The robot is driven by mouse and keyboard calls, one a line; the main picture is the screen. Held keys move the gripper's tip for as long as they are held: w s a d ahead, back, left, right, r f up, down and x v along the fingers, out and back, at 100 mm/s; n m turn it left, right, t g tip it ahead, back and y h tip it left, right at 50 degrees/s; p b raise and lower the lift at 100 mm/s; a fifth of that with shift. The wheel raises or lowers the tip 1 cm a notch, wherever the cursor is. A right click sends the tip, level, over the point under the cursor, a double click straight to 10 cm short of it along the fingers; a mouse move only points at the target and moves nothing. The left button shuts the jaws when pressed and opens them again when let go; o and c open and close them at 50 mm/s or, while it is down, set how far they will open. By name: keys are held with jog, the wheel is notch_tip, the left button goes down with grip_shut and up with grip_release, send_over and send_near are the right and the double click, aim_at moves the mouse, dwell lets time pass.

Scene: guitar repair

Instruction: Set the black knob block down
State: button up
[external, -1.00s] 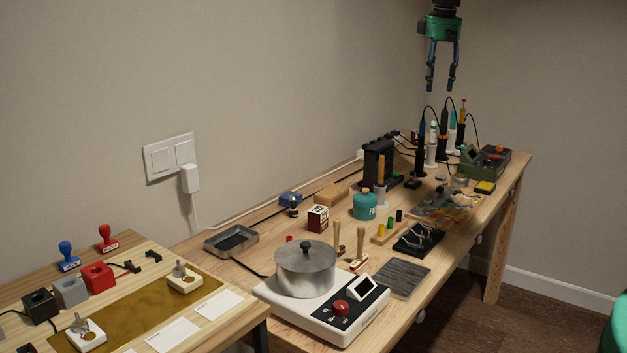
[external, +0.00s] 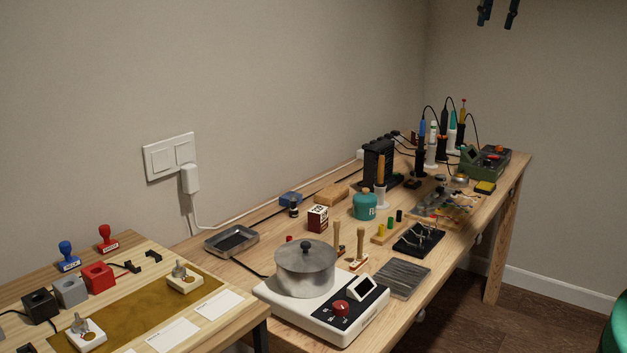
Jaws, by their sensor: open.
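My gripper (external: 497,18) is at the top edge of the external view, high above the far end of the workbench. Only its two blue fingertips show; they are apart with nothing between them. The rest of the gripper is out of frame. A small dark block (external: 412,183) lies on the bench in front of the black rack, well below the gripper. It may be the black knob block, but it is too small to be sure. A larger black cube (external: 39,306) sits on the left table, far from the gripper.
The workbench (external: 455,225) is crowded. The black rack (external: 378,165), several upright soldering tools (external: 421,150) and a green box (external: 485,163) stand at its far end. A teal jar (external: 365,205) and a metal pot (external: 306,272) are nearer. Open air surrounds the gripper.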

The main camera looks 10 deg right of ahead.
jog(key=s+d+r+m+t, duration=0.1)
jog(key=s+d+m+t, duration=0.15)
jog(key=s, duration=2.65)
jog(key=s+f+m, duration=0.1)
jog(key=s+f, duration=0.4)
jog(key=s, duration=0.4)
jog(key=shift+s+a+m, duration=0.3)
jog(key=shift+s+m, duration=0.05)
